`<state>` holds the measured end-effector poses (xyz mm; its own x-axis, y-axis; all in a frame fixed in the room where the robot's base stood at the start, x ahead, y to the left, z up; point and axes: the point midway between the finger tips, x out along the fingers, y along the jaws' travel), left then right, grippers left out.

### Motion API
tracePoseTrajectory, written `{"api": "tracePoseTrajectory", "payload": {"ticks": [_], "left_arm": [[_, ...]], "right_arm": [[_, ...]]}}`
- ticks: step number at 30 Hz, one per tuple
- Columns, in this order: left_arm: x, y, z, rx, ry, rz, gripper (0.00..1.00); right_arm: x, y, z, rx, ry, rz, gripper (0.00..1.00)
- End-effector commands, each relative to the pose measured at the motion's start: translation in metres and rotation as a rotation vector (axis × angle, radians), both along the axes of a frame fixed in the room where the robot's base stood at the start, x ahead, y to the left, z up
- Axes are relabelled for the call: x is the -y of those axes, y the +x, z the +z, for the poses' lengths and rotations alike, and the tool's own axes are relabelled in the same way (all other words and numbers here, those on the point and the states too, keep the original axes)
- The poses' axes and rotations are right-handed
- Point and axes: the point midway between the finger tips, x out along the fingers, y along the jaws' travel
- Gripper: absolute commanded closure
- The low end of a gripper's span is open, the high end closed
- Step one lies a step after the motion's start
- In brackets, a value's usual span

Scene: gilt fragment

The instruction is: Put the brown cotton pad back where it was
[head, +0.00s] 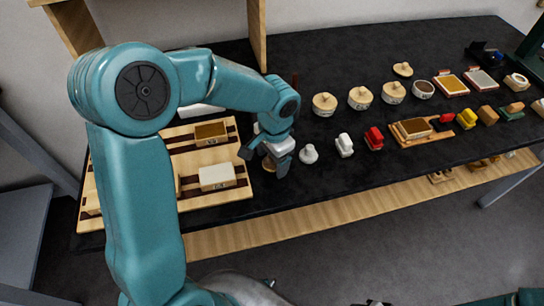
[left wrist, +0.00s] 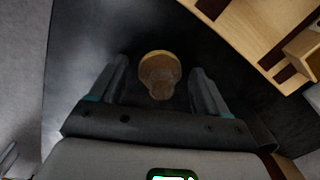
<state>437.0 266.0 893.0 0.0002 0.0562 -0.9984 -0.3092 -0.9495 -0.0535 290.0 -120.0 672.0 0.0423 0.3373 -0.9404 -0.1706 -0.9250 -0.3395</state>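A small brown, knobbed piece (left wrist: 160,75), which looks like the brown cotton pad, stands on the dark bench top with a tan rim at its base. It also shows in the head view (head: 269,165), mostly hidden by my gripper. My left gripper (head: 262,163) is low over it, beside the right edge of the wooden rack. In the left wrist view my left gripper (left wrist: 158,72) is open, one finger on each side of the piece, with a gap on both sides. My right gripper cannot be made out.
The wooden rack (head: 225,203) with labelled blocks lies left of the gripper. A white knobbed piece (head: 308,154) stands close on the right, then another white piece (head: 345,146) and a red one (head: 374,139). Lidded pots (head: 324,104) stand behind. The bench's front edge is close.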

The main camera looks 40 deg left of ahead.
Motion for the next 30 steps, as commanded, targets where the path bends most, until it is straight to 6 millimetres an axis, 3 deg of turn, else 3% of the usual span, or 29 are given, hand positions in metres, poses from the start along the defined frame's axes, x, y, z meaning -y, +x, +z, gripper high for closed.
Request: {"api": "tracePoseTrajectory", "payload": {"ticks": [8, 21, 30], "left_arm": [[0.000, 0.001, 0.012, 0.003, 0.001, 0.000, 0.24], [0.006, 0.001, 0.106, 0.004, 0.000, 0.000, 0.24], [0.007, 0.000, 0.124, 0.000, 0.000, 0.000, 0.24]], "right_arm": [[0.000, 0.000, 0.004, 0.000, 0.000, 0.000, 0.58], [0.000, 0.000, 0.010, 0.000, 0.000, 0.000, 0.58], [0.000, 0.000, 0.011, 0.000, 0.000, 0.000, 0.58]]}}
